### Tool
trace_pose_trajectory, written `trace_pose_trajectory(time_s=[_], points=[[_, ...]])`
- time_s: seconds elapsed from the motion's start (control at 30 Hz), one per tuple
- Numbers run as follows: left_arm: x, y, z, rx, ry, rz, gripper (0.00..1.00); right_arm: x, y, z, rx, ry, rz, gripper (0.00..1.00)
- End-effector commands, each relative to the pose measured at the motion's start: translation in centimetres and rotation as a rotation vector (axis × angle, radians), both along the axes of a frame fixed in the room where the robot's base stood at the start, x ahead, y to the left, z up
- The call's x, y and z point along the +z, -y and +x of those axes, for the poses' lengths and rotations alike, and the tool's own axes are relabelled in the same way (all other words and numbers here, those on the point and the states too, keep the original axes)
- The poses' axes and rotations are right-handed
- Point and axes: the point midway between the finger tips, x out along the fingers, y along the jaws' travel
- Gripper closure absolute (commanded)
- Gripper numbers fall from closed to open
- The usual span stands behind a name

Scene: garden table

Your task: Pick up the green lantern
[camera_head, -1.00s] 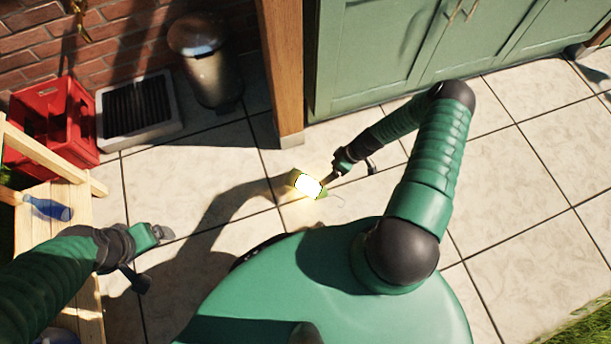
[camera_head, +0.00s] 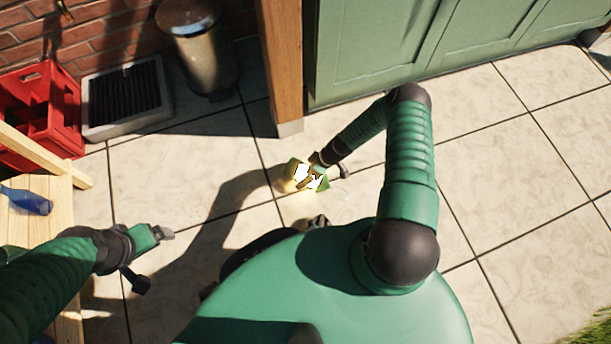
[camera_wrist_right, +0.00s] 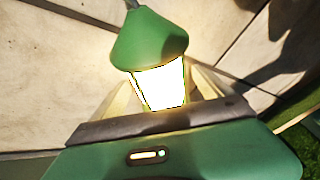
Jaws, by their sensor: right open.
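The green lantern (camera_head: 322,186) glows brightly in the head view, low over the pale paving in front of my body. In the right wrist view the lantern (camera_wrist_right: 150,40) shows a green cone-shaped cap above a lit white pane. My right gripper (camera_head: 307,180) is open, with one finger crossing in front of the glow. In the wrist view its fingers (camera_wrist_right: 160,95) lie on either side of the lit pane. I cannot tell whether they touch it. The lantern's bottom is hidden behind the gripper. My left gripper (camera_head: 164,234) is away to the left; its jaw gap is unclear.
A wooden post (camera_head: 283,70) and green cabinet (camera_head: 400,50) stand behind the lantern. A wooden bench (camera_head: 60,215) with a blue bottle (camera_head: 27,200) is at the left. A red crate (camera_head: 40,110), grey vent box (camera_head: 125,97) and metal bin (camera_head: 205,55) stand by the wall. Paving at right is clear.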

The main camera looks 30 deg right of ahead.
Motion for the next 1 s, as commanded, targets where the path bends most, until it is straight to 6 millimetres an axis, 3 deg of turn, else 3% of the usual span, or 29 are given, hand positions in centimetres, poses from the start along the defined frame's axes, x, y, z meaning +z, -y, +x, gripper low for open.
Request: trace_pose_trajectory(time_s=[0.13, 0.8, 1.0], points=[[0.19, 0.0, 0.03, 0.0, 0.001, 0.0, 0.12, 0.15, 0.03, -0.02, -0.001, 0.0, 0.002, 0.13], [0.19, 0.0, 0.02, 0.0, 0.001, 0.0, 0.12, 0.14, 0.06, -0.03, -0.001, 0.0, 0.0, 1.0], [0.21, 0.0, 0.02, 0.0, 0.001, 0.0, 0.12, 0.2, 0.06, 0.01, -0.001, 0.0, 0.001, 1.0]])
